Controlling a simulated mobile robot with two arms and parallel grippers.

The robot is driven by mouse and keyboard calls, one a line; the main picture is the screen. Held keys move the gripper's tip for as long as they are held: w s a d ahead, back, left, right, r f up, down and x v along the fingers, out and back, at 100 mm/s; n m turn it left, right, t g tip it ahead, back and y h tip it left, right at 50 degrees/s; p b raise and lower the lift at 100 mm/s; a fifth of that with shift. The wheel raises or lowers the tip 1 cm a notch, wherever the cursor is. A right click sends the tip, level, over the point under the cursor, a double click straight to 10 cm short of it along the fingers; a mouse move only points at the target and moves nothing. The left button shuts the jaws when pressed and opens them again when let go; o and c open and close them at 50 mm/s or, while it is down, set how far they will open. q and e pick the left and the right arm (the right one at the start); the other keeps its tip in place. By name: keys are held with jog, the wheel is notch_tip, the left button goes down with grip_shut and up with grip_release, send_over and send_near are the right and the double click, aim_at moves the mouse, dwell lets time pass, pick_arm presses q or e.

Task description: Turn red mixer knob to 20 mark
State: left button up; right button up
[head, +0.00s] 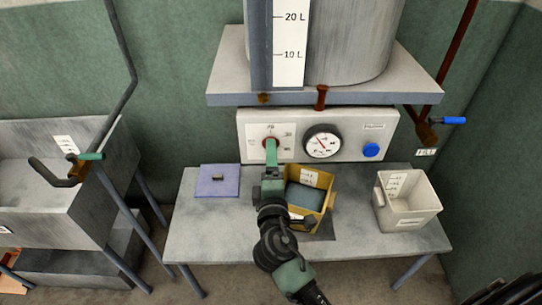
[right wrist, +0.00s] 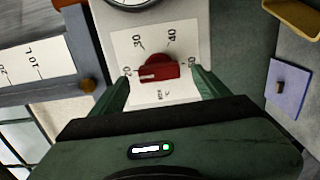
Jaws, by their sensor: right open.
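The red mixer knob (right wrist: 158,70) sits on a white dial plate (right wrist: 120,45) with numbers around it. In the right wrist view its bar lies roughly crosswise, and a pale stripe on its left part points toward the mark that seems to read 20. My right gripper (right wrist: 162,78) is open, with one finger on each side of the knob and a visible gap to both. In the head view the right gripper (head: 271,146) reaches up to the dial and covers much of the knob (head: 271,142). My left gripper is not in view.
A round gauge (head: 323,142) and a blue button (head: 371,150) are right of the dial, below a shelf (head: 230,75) with a tank. On the table (head: 195,225) are a blue pad (head: 219,187), a yellow bin (head: 325,180) and a pale bin (head: 420,217).

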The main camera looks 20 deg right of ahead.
jog(key=b+v, duration=0.1)
jog(key=v, duration=0.3)
jog(key=shift+s+a, duration=0.1)
jog(key=shift+s, duration=0.2)
notch_tip(320, 180, down, 21)
jog(key=s+a+g+y, duration=0.1)
jog(key=a+g+y, duration=0.1)
jog(key=g+y, duration=0.15)
jog(key=s+f+m+g+y, duration=0.15)
jog(key=s+f, duration=0.25)
jog(key=f, duration=0.5)
jog(key=s+f+m+g, duration=0.1)
jog(key=s+f+g, duration=0.2)
jog(key=s+f, duration=0.35)
jog(key=s+d+f+m+g, duration=0.2)
jog(key=s+d+f+m, duration=0.1)
jog(key=s+f, duration=0.4)
jog(key=s+d+f+m+g, duration=0.3)
jog(key=s+f, duration=0.5)
jog(key=s, duration=0.6)
jog(key=s+d+f+m+g, duration=0.3)
jog(key=s+f, duration=0.4)
jog(key=s, duration=0.3)
jog(key=shift+s+d+f+m, duration=0.2)
jog(key=shift+d+f+m, duration=0.2)
jog(key=shift+d+m, duration=0.25)
